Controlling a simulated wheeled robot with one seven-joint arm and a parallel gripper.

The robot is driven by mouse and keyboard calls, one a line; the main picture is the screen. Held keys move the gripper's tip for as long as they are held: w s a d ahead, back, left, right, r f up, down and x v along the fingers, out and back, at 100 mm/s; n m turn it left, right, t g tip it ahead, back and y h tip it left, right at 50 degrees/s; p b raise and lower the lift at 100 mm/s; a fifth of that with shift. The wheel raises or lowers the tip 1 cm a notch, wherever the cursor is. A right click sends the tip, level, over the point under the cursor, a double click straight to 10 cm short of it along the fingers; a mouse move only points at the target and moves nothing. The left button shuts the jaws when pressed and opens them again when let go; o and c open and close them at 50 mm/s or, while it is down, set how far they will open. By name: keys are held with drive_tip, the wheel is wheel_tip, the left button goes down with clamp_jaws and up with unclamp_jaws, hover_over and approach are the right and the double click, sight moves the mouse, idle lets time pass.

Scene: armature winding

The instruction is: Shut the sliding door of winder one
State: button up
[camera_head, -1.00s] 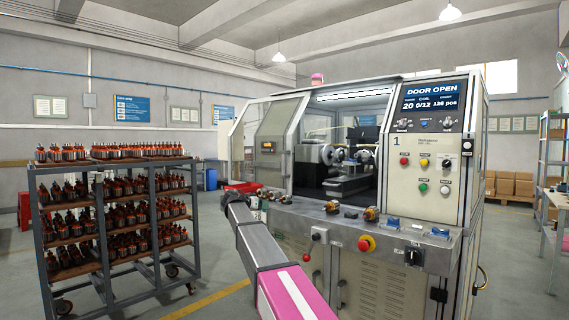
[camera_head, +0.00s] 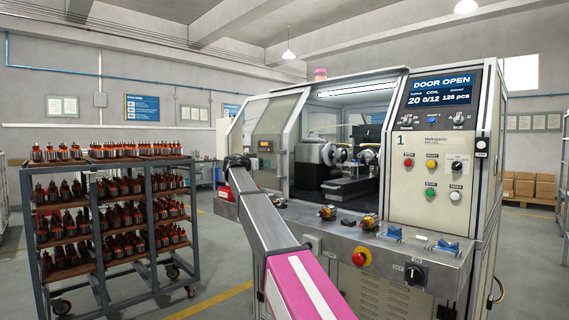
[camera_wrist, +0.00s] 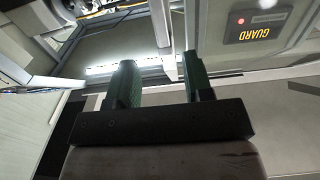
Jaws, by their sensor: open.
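Winder one (camera_head: 425,165), marked with a 1, has a screen reading DOOR OPEN. Its front opening shows the winding spindles inside. The glazed sliding door (camera_head: 292,118) appears to stand at the left of the opening. My gripper (camera_head: 236,160) is at the left front of the machine, small and dark at the end of my arm. In the wrist view, its two green fingers (camera_wrist: 160,85) are apart, with a pale upright bar (camera_wrist: 161,25) showing between them. I cannot tell whether they touch it. A panel labelled GUARD (camera_wrist: 258,22) appears upside down beside it.
The metal front ledge (camera_head: 340,228) carries several copper-wound parts, blue fixtures and a red stop button (camera_head: 361,256). A rack (camera_head: 105,215) full of armatures stands to the left, with open floor between it and the machine.

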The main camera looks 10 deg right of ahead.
sight(279, 162)
drive_tip(key=x, duration=1)
drive_tip(key=shift+w+d, duration=0.25)
drive_tip(key=shift+d, duration=0.05)
clamp_jaws()
drive_tip(key=shift+s, duration=0.15)
